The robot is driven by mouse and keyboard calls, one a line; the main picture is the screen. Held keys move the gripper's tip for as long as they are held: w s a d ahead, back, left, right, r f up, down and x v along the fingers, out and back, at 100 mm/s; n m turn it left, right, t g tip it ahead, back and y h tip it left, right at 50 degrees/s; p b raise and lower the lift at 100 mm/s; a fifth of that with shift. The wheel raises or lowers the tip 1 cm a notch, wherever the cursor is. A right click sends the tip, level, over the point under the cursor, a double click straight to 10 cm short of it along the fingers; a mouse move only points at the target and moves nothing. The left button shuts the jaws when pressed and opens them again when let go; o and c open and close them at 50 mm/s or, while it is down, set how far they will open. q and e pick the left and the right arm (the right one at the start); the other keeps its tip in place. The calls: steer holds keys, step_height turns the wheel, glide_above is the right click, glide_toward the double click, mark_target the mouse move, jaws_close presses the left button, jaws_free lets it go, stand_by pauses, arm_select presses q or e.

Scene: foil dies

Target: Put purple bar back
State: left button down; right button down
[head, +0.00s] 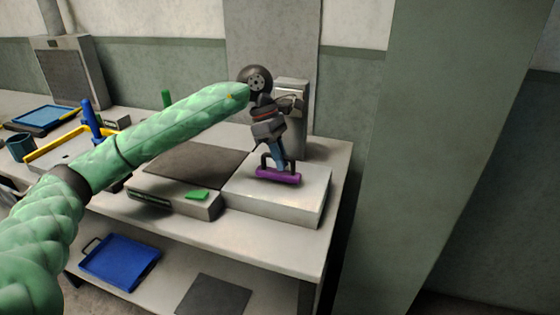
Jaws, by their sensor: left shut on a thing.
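The purple bar (278,176) is a short purple rod with a dark handle-like loop above it, in the middle of the head view. My left gripper (278,162) points down and is shut on the bar. The bar is at or just above the top of a pale grey block (300,200) at the right end of the bench; I cannot tell whether it touches. My right gripper is not in view.
A grey upright box (298,130) stands close behind the gripper. Left of the block is a dark-topped slab (190,166) with a green piece (197,195) at its front. A blue tray (121,262) lies on the lower shelf. A green wall pillar (420,150) rises at right.

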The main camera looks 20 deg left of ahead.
arm_select(q)
steer(key=shift+f, duration=0.7)
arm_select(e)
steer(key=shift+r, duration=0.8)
arm_select(q)
steer(key=shift+f, duration=0.1)
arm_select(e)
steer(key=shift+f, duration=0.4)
arm_select(q)
steer(key=c, duration=1.5)
jaws_free()
steer(key=shift+o, duration=0.2)
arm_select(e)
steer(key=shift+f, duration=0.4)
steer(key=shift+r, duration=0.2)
